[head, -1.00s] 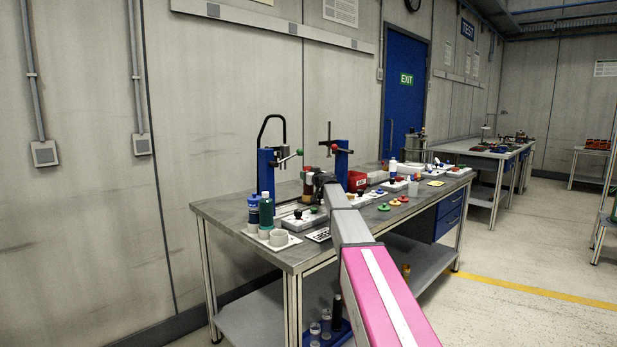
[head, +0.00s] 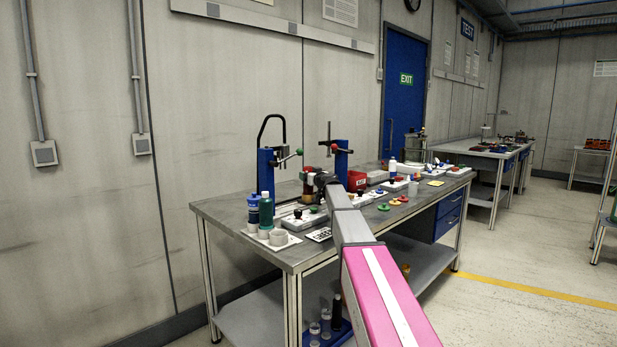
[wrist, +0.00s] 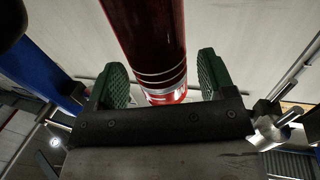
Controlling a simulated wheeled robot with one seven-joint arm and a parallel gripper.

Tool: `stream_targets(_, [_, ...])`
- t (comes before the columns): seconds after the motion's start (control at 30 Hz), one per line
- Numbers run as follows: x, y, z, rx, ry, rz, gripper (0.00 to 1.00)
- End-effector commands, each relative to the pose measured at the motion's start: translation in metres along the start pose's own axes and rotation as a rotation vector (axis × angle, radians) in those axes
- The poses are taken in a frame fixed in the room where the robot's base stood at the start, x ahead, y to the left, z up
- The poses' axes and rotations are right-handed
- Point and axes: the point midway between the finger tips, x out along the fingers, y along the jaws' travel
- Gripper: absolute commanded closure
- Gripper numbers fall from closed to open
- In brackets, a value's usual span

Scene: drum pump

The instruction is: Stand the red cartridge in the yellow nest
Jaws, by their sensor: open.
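The red cartridge (wrist: 152,40) is a dark red cylinder with pale rings and a brighter red end with a label. In the wrist view it stands out between the two green finger pads of my gripper (wrist: 160,72), with a gap on each side. My gripper is open around or just in front of it, and I cannot tell how deep it sits. In the head view the cartridge (head: 309,181) appears upright between the blue stands, just left of my gripper (head: 317,181). A small yellowish patch under it may be the yellow nest; its seating is unclear.
Blue stands with levers (head: 266,175) and (head: 341,160) flank the spot closely. Green and blue bottles (head: 266,211) and white cups stand at the bench's near left corner. A red bin (head: 357,180) and several small parts lie to the right.

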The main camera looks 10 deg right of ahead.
Motion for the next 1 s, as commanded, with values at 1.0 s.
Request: stream_targets(1.0, [-0.104, 0.000, 0.000, 0.000, 0.000, 0.000, 0.24])
